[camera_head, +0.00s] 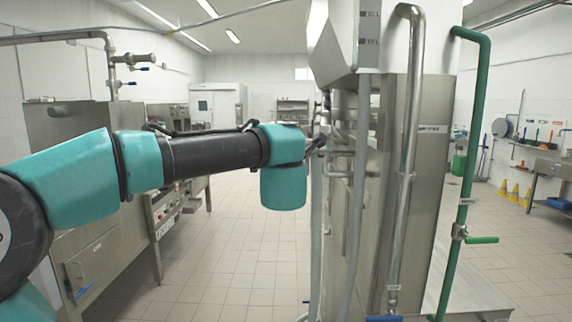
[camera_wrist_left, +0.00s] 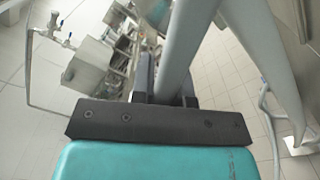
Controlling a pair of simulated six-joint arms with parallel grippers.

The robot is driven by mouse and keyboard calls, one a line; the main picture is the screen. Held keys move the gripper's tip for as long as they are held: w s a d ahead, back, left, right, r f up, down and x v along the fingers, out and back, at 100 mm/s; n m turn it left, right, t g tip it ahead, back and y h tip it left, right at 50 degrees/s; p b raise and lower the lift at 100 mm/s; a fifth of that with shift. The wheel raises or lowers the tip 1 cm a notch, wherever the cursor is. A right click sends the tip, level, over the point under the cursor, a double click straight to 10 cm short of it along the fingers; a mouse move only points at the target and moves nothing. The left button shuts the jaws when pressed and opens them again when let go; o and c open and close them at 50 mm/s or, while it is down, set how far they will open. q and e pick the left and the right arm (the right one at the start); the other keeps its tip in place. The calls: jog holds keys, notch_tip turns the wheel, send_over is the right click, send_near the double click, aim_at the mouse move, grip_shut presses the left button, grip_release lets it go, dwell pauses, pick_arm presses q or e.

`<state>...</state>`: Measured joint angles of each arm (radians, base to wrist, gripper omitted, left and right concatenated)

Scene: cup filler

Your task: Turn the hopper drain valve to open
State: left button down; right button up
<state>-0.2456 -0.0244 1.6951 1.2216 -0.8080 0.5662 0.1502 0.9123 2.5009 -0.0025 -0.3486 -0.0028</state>
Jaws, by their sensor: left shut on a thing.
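My left arm comes in from the left in the head view. Its teal wrist (camera_head: 283,185) is beside the grey vertical pipes at the steel hopper housing (camera_head: 410,170). The left gripper's jaws are hard to make out there; in the left wrist view the gripper (camera_wrist_left: 165,90) shows as dark fingers beyond a dark bracket. A grey pipe (camera_wrist_left: 182,45) crosses right at the fingers. I cannot tell which part is the hopper drain valve. My right gripper is out of view.
A green pipe (camera_head: 475,140) with a green-handled valve (camera_head: 480,240) stands at the right. A blue handle (camera_head: 383,318) is at the bottom edge. Steel equipment (camera_head: 110,245) lines the left. The tiled floor (camera_head: 235,260) between is clear.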

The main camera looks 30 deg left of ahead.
pick_arm(q)
jog(key=c, duration=1.1)
grip_release()
jog(key=shift+s+d, duration=0.1)
jog(key=v, duration=1.7)
